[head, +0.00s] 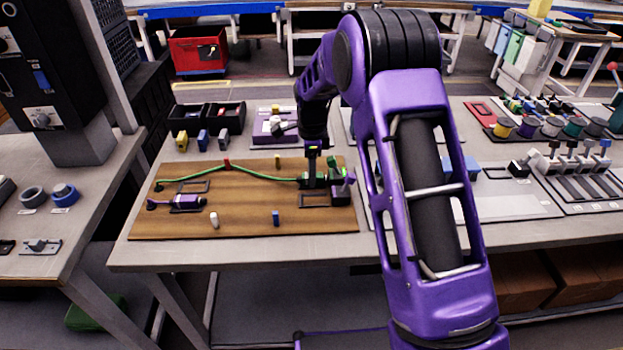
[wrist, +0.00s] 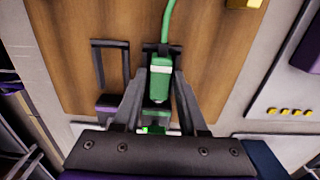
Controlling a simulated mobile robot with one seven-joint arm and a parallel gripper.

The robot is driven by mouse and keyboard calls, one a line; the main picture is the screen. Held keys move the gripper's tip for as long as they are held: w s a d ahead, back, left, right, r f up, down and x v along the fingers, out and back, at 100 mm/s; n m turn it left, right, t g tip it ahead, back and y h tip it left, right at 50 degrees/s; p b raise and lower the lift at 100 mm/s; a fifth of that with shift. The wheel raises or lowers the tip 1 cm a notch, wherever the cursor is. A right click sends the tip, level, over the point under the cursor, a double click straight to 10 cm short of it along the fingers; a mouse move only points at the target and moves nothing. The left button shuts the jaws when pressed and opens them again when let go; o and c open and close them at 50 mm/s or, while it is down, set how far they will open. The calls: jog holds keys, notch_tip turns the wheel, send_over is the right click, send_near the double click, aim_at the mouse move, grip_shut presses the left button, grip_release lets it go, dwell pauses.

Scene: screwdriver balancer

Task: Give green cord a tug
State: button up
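The green cord (head: 258,173) lies across a brown wooden board (head: 180,225). It runs from the board's left side, past a red peg (head: 227,163), to a green handle at the right. In the wrist view the cord (wrist: 169,18) comes down from the top into the green handle (wrist: 160,78), which has a pale band and sits at a dark bracket. My gripper (wrist: 161,76) has one finger on each side of this handle, low over the board. Whether the fingers press on it I cannot tell. In the head view my gripper (head: 314,176) partly hides the handle.
A purple tool (head: 185,202) lies in a dark bracket at the board's left. A purple handle (head: 342,189) sits just right of my gripper. Dark bins (head: 208,115) stand behind the board.

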jog(key=shift+o, duration=1)
jog(key=shift+d, duration=0.1)
jog(key=shift+r, duration=0.1)
jog(key=shift+r+p, duration=2.35)
jog(key=shift+r, duration=1.05)
